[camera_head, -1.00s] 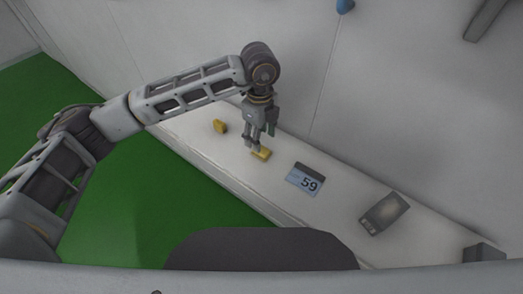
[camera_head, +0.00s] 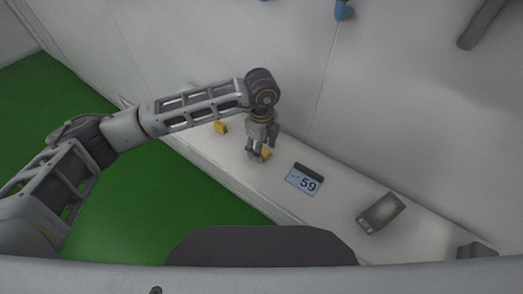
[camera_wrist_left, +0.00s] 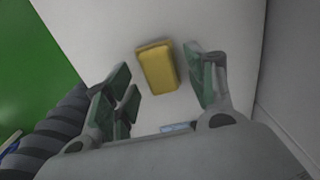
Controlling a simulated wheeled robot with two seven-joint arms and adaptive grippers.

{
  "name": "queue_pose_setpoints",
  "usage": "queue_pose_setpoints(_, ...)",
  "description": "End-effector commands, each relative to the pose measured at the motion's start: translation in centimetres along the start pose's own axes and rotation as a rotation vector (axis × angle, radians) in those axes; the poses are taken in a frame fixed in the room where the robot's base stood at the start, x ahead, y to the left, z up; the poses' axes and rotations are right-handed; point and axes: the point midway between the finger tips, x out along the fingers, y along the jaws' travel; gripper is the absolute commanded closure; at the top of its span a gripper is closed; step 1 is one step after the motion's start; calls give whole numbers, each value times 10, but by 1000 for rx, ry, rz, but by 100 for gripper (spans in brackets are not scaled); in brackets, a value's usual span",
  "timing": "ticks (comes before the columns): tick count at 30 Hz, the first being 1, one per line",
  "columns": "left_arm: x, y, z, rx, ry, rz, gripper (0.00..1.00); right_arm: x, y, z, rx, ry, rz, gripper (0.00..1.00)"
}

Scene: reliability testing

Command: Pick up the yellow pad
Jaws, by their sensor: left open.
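The yellow pad (camera_wrist_left: 157,69) is a small yellow block lying on the white shelf, between and just beyond the open fingers in the left wrist view. In the head view the yellow pad (camera_head: 265,153) is partly hidden behind my left gripper (camera_head: 257,157). My left gripper (camera_wrist_left: 162,92) is open and empty, its green-padded fingers on either side of the pad's line and apart from it. A second yellow piece (camera_head: 221,127) lies farther left on the shelf. My right gripper is not in view.
The white shelf (camera_head: 330,215) runs along a pale wall. A card marked 59 (camera_head: 304,179) lies right of the gripper, and a dark device (camera_head: 382,212) lies farther right. Green floor (camera_head: 150,200) shows below the shelf edge. A blue object (camera_head: 343,10) is on the wall.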

Motion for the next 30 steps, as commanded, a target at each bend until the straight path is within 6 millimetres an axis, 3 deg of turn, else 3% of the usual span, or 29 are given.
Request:
queue_pose_setpoints(17,5,0,0,0,-1,-1,46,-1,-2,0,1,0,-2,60)
queue_pose_setpoints(27,5,0,0,0,-1,-1,90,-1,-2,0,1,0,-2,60)
queue_pose_setpoints(30,5,0,0,0,-1,-1,90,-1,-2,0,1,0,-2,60)
